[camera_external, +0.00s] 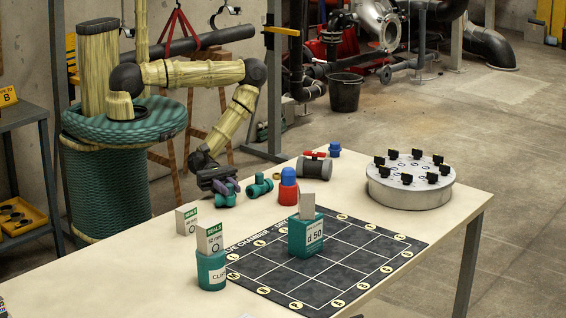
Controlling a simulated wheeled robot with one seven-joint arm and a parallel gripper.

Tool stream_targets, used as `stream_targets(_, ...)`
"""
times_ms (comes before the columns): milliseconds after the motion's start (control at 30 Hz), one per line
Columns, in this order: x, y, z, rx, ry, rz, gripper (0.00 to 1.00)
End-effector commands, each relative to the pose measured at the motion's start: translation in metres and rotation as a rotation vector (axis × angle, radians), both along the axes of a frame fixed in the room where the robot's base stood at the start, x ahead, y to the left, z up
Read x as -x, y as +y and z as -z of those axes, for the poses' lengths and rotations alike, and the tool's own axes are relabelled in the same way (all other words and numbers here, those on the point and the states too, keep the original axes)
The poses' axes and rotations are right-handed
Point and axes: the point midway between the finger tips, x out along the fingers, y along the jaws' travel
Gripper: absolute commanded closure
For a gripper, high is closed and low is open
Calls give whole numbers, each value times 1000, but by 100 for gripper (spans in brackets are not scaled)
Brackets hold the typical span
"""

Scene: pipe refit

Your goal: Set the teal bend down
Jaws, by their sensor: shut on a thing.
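My gripper (217,180) is low over the far left part of the table (150,262), pointing down from my arm. It is shut on a small teal fitting with purple-grey parts, which I take as the teal bend (227,197). The gripper partly hides the bend. The bend is at or very near the table top; I cannot tell whether it touches. A second teal fitting (259,188) lies just to its right, apart from the gripper.
Right of these are a red-and-blue piece (288,186), a grey valve with red handle (315,170) and a blue cap (334,149). A round grey turntable (410,188) is at right.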

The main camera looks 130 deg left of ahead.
Motion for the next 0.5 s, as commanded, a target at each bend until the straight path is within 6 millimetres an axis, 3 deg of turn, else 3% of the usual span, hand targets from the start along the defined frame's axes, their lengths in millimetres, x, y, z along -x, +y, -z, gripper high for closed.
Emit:
stream_targets(133,0,0,3,0,0,0,100)
stream_targets(167,0,0,3,0,0,0,74)
stream_targets(267,0,0,2,0,0,0,56)
stream_targets(500,0,0,2,0,0,0,56)
